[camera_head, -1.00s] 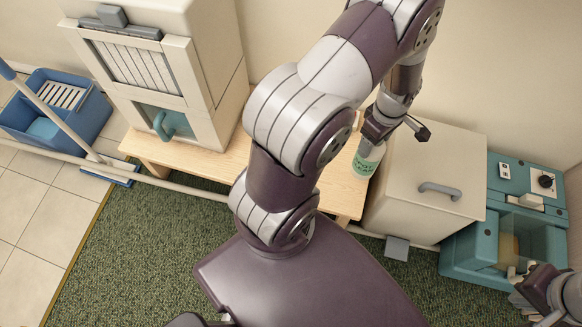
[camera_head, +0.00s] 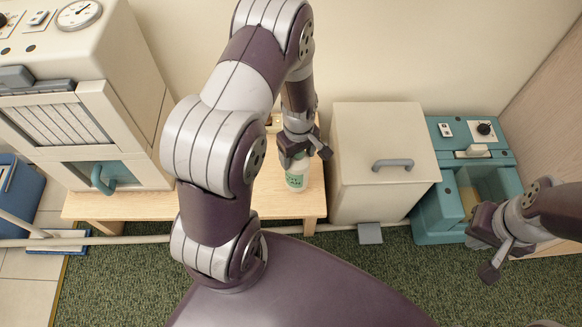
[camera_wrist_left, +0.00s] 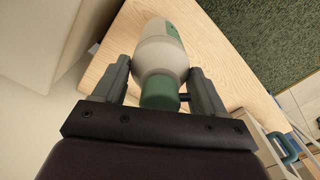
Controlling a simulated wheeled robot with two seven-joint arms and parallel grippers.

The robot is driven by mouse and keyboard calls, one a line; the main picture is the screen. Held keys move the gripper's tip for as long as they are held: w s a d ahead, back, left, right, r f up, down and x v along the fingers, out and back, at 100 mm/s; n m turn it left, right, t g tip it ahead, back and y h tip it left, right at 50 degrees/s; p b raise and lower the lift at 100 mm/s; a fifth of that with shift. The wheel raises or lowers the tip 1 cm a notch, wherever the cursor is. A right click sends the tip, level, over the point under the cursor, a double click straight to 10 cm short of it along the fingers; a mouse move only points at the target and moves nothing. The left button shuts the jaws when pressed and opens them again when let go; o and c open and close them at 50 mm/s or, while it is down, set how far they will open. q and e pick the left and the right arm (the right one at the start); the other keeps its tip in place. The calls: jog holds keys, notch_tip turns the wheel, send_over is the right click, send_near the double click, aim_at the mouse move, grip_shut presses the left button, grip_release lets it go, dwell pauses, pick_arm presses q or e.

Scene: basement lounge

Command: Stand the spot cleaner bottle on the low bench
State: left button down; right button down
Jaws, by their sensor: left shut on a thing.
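The spot cleaner bottle (camera_head: 296,180) is pale with a green label and a green cap. My left gripper (camera_head: 298,158) is shut on it near the cap, from above. In the left wrist view the bottle (camera_wrist_left: 162,52) sits between the two fingers (camera_wrist_left: 160,92). The bottle looks upright over the right end of the low wooden bench (camera_head: 125,207). I cannot tell whether its base touches the bench top. My right gripper (camera_head: 485,250) is open and empty at the right, in front of the teal machine.
A cream cabinet with a teal window (camera_head: 140,110) stands on the bench's left part. A cream box with a grey handle (camera_head: 380,150) stands close beside the bench's right end. A teal machine (camera_head: 450,215) is further right. A blue bucket (camera_head: 22,195) is at the left.

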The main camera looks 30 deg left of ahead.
pick_arm(q)
jog(key=shift+w+f+b, duration=0.1)
jog(key=shift+f+b, duration=0.5)
jog(key=shift+f, duration=1.55)
jog(key=shift+c, duration=0.3)
grip_release()
notch_tip(320, 180, up, 12)
jog(key=p, duration=0.4)
jog(key=shift+p, duration=0.4)
jog(key=s+d+r+m, duration=0.2)
jog(key=s+r+m, duration=0.2)
jog(key=r+m, duration=0.2)
jog(key=s+d+r+m+t, duration=0.1)
jog(key=s+d+r+m, duration=0.2)
jog(key=r+m, duration=0.3)
jog(key=shift+s+r, duration=0.5)
jog(key=shift+s, duration=0.35)
